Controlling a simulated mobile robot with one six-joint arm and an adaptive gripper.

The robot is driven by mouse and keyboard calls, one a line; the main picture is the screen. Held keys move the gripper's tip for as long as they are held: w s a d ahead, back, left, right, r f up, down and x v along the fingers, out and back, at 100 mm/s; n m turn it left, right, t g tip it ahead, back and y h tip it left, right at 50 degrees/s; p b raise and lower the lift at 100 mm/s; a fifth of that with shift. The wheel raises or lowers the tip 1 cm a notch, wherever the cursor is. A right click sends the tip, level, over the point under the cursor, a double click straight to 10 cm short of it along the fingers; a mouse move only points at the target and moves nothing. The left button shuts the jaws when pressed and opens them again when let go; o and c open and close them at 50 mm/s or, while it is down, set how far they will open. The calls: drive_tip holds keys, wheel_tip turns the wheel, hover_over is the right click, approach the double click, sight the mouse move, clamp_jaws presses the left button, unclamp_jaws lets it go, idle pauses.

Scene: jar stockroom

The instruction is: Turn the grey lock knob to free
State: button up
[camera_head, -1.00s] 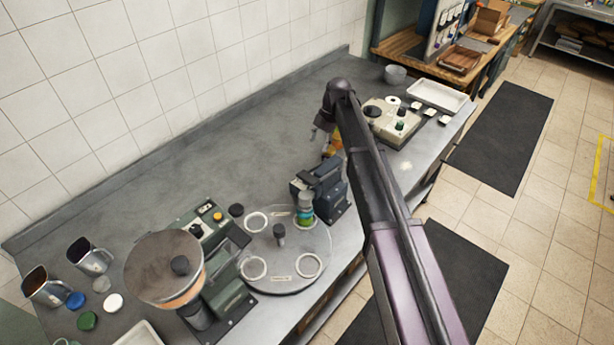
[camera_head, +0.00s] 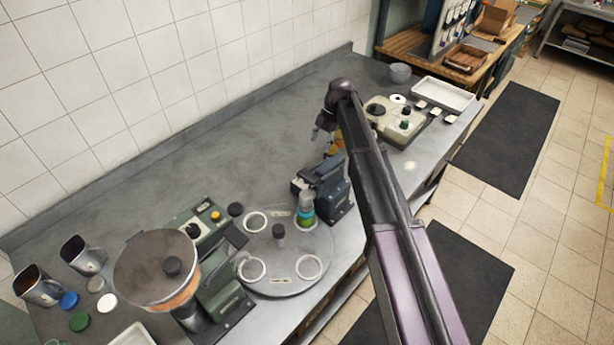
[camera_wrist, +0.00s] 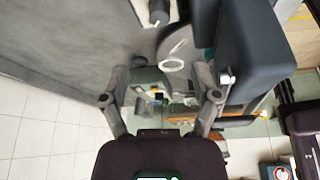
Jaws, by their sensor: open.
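A round grey turntable (camera_head: 285,260) lies on the counter with a dark grey knob (camera_head: 279,231) at its centre. A smaller dark knob (camera_head: 235,209) sits just left of it, by the green machine. I cannot tell for sure which is the lock knob; no free mark is legible. My gripper (camera_head: 323,132) is partly hidden by my arm in the head view, up and right of the turntable and apart from both knobs. In the wrist view my gripper (camera_wrist: 160,98) is open and empty, with part of the turntable (camera_wrist: 172,42) beyond its fingers.
A jar with a green band (camera_head: 306,215) stands on the turntable beside a dark blue-grey machine (camera_head: 325,190). The green machine with a large round hopper (camera_head: 157,265) is at left. A cream device (camera_head: 397,120) and white tray (camera_head: 443,94) are at the far right. The middle counter is clear.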

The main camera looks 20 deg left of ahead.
drive_tip(key=shift+b+x, duration=5.95)
drive_tip(key=shift+x, duration=0.65)
clamp_jaws()
